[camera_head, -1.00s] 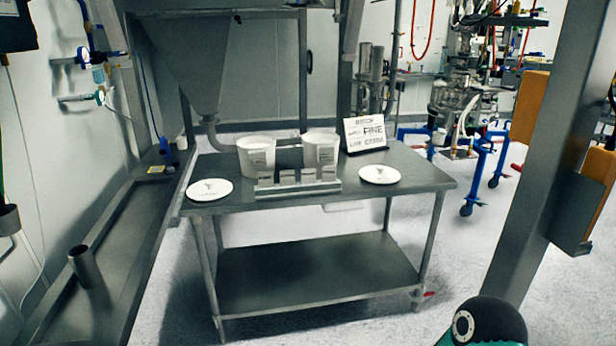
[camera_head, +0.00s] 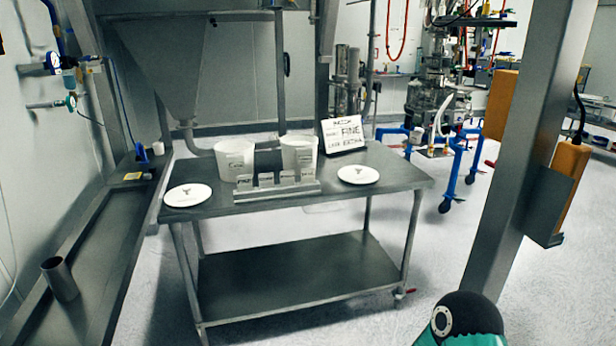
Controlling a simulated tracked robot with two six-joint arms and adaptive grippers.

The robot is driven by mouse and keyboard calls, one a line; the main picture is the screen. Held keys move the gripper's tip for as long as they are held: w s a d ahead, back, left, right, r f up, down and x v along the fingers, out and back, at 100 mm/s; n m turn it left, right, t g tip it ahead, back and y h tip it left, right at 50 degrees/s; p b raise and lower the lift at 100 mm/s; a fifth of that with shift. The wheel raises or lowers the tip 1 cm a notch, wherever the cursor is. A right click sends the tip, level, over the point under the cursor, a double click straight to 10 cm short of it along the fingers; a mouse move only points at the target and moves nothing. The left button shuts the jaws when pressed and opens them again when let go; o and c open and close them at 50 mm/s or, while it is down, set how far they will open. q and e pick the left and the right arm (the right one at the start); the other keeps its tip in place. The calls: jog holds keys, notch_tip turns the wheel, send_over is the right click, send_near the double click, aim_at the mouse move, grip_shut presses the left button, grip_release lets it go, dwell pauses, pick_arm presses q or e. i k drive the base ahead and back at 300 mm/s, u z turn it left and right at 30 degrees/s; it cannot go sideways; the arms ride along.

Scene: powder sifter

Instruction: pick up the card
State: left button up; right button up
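Several small grey cards (camera_head: 266,181) stand upright in a row in a metal holder (camera_head: 277,192) at the front middle of the steel table (camera_head: 225,208). Their print is too small to read surely. A white sign (camera_head: 342,134) with black lettering, including the word FINE, stands tilted at the back right of the table. Neither gripper shows. Only a dark and teal rounded part of my own body is at the bottom right, well apart from the table.
Two white buckets (camera_head: 235,160) (camera_head: 298,152) stand behind the holder. White round discs (camera_head: 188,195) (camera_head: 358,175) lie left and right of it. A grey post (camera_head: 510,170) rises at right. Blue-legged equipment (camera_head: 462,170) stands behind. Floor before the table is clear.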

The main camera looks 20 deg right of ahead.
aim_at(244, 184)
jog(key=k, duration=0.55)
jog(key=u, duration=0.05)
jog(key=i, duration=1.25)
jog(key=z, duration=0.85)
jog(key=i, duration=1.55)
jog(key=u, duration=0.4)
